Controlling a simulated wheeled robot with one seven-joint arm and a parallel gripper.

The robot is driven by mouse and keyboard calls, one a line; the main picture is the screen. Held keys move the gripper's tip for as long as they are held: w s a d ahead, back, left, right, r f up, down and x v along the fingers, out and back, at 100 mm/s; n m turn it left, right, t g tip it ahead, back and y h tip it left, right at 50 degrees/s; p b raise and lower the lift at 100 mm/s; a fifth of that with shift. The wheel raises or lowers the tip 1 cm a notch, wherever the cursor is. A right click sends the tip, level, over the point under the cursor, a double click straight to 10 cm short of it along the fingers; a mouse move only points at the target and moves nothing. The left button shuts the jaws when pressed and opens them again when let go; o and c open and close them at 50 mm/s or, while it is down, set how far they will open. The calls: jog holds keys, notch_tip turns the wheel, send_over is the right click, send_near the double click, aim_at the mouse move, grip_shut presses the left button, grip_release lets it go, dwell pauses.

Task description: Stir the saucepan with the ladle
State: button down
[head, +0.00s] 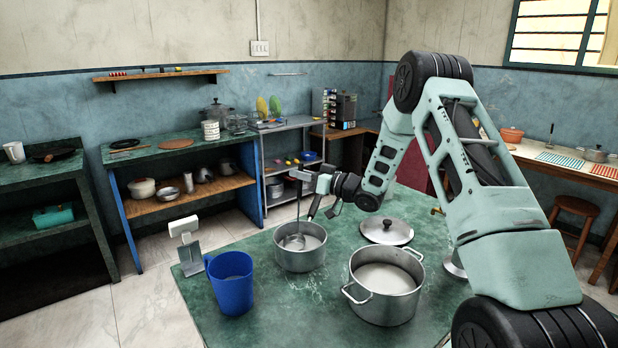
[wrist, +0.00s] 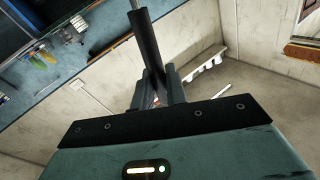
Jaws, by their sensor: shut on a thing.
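The saucepan (head: 300,257) stands on the green table, left of a larger pot, and holds pale contents. The ladle (head: 297,215) hangs near upright from my gripper (head: 307,178), with its bowl inside the saucepan near the left side. Whether the bowl touches the bottom cannot be told. My gripper is above the saucepan, shut on the ladle's upper handle. In the wrist view the ladle's dark handle (wrist: 146,50) rises between the fingers of my gripper (wrist: 158,88); the saucepan is out of that view. The saucepan's own handle rises behind its rim.
The larger two-handled pot (head: 385,288) stands close to the right. A lid (head: 386,231) lies behind it. A blue mug (head: 231,284) and a pale scale-like stand (head: 187,245) are on the left of the green table (head: 285,320). The table's front middle is clear.

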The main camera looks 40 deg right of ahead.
jog(key=shift+v, duration=0.95)
jog(key=shift+s+a+r, duration=0.1)
jog(key=shift+a+r, duration=0.1)
notch_tip(320, 180, up, 7)
jog(key=p, duration=0.4)
jog(key=shift+p, duration=0.35)
jog(key=shift+a, duration=0.1)
